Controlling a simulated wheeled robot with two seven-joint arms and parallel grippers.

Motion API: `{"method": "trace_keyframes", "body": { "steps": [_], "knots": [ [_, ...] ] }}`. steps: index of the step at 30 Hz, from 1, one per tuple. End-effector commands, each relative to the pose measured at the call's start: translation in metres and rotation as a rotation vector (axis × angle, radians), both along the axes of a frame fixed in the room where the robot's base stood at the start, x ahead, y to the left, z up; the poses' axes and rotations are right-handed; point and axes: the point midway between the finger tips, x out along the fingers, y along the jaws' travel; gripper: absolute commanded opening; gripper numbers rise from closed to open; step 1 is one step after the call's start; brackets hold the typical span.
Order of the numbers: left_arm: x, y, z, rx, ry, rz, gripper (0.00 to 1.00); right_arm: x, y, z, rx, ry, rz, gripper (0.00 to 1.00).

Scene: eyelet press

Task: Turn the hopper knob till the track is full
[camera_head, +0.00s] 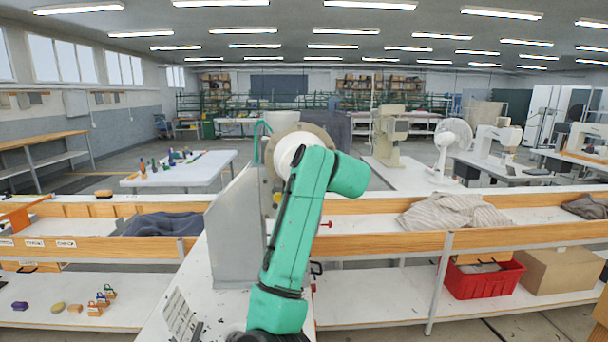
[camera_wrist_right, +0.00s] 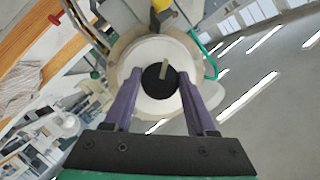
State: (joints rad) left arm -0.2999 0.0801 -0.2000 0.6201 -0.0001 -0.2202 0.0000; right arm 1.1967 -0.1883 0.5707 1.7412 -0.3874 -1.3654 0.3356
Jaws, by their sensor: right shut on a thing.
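The round hopper shows in the head view as a white drum (camera_head: 290,150) before a tan disc (camera_head: 316,136), high on the grey press (camera_head: 235,235). My right arm covers much of it. In the right wrist view the hopper's white face (camera_wrist_right: 150,108) has a black round knob (camera_wrist_right: 154,90) with a pale bar at its middle. My right gripper (camera_wrist_right: 160,76) has its purple fingers on either side of this knob, shut on it. In the head view this gripper is hidden behind my green arm. The track's filling cannot be made out. My left gripper is out of view.
A green tube (camera_head: 258,140) curves beside the hopper. A red-tipped part (camera_head: 326,224) sticks out right of my arm. Wooden-edged shelves flank the press, with grey cloth (camera_head: 455,212), a red crate (camera_head: 486,280) and a cardboard box (camera_head: 560,270) at right.

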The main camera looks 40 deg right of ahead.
Motion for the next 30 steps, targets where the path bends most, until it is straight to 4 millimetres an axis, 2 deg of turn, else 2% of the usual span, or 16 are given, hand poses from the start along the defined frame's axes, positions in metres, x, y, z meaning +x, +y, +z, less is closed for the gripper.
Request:
{"method": "trace_keyframes", "body": {
  "steps": [17,18,19,20,30],
  "knots": [
    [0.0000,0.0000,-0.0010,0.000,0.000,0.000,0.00,0.0001,0.0001,-0.0006,0.029,-0.021,0.001,0.01],
    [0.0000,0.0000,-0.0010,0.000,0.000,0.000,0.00,0.0001,0.0001,-0.0006,0.029,-0.021,0.001,0.72],
    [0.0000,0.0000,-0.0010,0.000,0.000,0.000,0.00,0.0001,0.0001,-0.0006,0.029,-0.021,0.001,0.83],
    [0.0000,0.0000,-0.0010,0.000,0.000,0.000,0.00,0.0001,0.0001,-0.0006,0.029,-0.021,0.001,0.86],
    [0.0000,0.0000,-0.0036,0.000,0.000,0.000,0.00,-0.0030,0.0009,0.0000,0.027,-0.023,-0.001,0.86]
  ]
}}
